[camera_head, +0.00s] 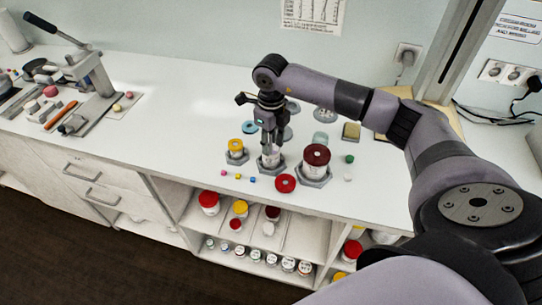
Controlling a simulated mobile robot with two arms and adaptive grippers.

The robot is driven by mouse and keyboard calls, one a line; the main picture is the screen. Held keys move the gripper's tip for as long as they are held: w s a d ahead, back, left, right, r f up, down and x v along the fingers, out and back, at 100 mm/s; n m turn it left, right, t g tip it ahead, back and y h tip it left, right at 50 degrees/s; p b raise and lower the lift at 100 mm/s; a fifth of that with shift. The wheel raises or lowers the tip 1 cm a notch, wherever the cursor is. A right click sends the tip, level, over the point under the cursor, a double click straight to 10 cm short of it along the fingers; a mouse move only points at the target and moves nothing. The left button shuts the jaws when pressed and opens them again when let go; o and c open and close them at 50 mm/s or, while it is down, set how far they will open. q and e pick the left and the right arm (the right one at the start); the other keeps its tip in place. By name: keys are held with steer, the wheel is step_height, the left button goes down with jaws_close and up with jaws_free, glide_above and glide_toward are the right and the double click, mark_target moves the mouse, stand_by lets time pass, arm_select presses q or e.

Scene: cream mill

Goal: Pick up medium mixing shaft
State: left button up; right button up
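My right gripper (267,146) points down over the middle jar (271,162), a white jar in a grey hexagonal holder on the white counter. Its fingertips are at or just above the jar's mouth. They are too small to show whether they are open or closed on something. A mixing shaft cannot be made out clearly. Small grey round parts (292,107) lie behind the gripper, partly hidden by it. My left gripper is not in view.
A yellow-topped jar (236,146) stands left of the middle jar, and a dark-red-topped jar (316,160) stands right. A red lid (285,183) lies in front near the counter edge. A lever press (92,75) stands far left. The counter's left middle is clear.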

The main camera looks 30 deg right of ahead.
steer(key=shift+s+a+f, duration=0.1)
steer(key=shift+s+f, duration=0.15)
steer(key=shift+f, duration=0.2)
jaws_close()
steer(key=shift+a, duration=0.1)
steer(key=shift+r, duration=0.1)
steer(key=shift+w+r, duration=0.1)
steer(key=shift+r, duration=0.15)
steer(key=r+b, duration=0.1)
steer(key=r, duration=0.3)
steer(key=r+b, duration=0.1)
steer(key=r, duration=0.3)
steer(key=r+b, duration=0.1)
steer(key=r, duration=0.3)
steer(key=shift+w+r+b, duration=0.25)
steer(key=shift+r+b, duration=0.1)
step_height(320, 180, up, 7)
steer(key=shift+d+f+b, duration=0.2)
steer(key=shift+f+b, duration=2.9)
steer(key=shift+f, duration=2.35)
steer(key=shift+r, duration=0.1)
